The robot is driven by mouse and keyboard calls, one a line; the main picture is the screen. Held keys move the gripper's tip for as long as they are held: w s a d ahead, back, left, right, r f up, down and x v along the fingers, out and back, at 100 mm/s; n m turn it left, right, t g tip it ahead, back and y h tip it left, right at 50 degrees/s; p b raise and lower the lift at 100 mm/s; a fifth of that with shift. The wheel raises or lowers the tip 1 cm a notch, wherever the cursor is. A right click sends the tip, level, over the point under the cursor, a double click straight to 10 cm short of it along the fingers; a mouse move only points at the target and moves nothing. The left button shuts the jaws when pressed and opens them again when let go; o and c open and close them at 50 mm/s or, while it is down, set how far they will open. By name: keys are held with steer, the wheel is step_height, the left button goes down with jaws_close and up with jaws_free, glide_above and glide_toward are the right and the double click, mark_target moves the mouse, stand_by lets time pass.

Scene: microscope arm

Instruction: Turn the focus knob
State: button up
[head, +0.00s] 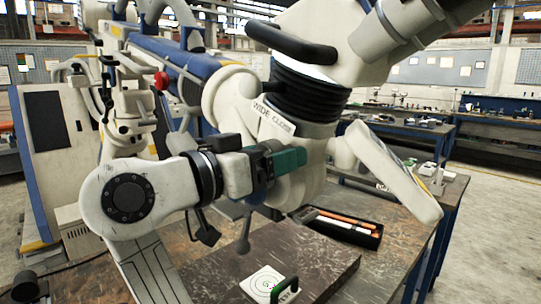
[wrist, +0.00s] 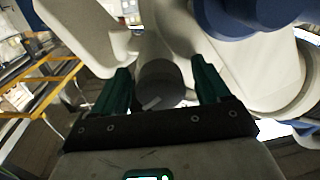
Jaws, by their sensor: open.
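The focus knob (wrist: 160,86) is a dark grey round cylinder with a pale mark on its near edge, in the wrist view. My gripper (wrist: 164,76) has two green fingers, one on each side of the knob. The fingers are apart, with visible gaps to the knob. In the head view my gripper (head: 292,160) reaches rightward to the white microscope head (head: 330,45), below the "WIDE CLOSE" label (head: 272,118). The knob is hidden there behind the gripper and the head. A black ribbed ring (head: 308,95) sits above the label.
Below, the worktable (head: 225,270) holds a black tray (head: 372,240) with orange and white tools. A grey lever (head: 243,235) hangs near my gripper. A white microscope handle (head: 400,180) stands to the right.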

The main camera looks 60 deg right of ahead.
steer(key=c, duration=1)
steer(key=shift+f+m+b, duration=0.2)
steer(key=shift+m+b, duration=0.2)
steer(key=shift+b, duration=0.35)
steer(key=shift+r+m+b, duration=0.1)
steer(key=shift+m+b, duration=0.3)
steer(key=o, duration=1)
steer(key=shift+r, duration=0.1)
steer(key=shift+a, duration=0.1)
steer(key=v, duration=1)
steer(key=shift+w+a+b, duration=0.15)
steer(key=shift+a+b, duration=0.15)
steer(key=shift+a, duration=0.05)
steer(key=shift+r, duration=0.1)
